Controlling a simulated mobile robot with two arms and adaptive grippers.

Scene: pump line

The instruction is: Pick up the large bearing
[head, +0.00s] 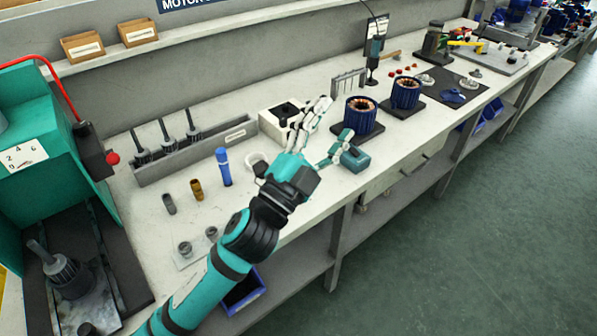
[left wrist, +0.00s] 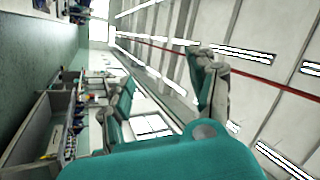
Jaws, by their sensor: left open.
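Two short grey metal rings (head: 198,241) that look like bearings sit on a pale plate near the bench's front edge in the head view. The left one (head: 185,248) looks slightly larger, but I cannot be sure which is the large bearing. My left gripper (head: 337,117) is open and empty, above the bench to the right of the rings, its fingers spread toward the back right. In the left wrist view a gripper finger (left wrist: 209,82) shows against the ceiling, and no bearing is in sight. My right gripper is not in view.
A blue cylinder (head: 223,167), a brass part (head: 196,190) and a grey part (head: 169,204) stand behind the rings. A rack with upright shafts (head: 190,128) is at the back. A teal press (head: 45,150) stands left. Blue stators (head: 361,116) stand right.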

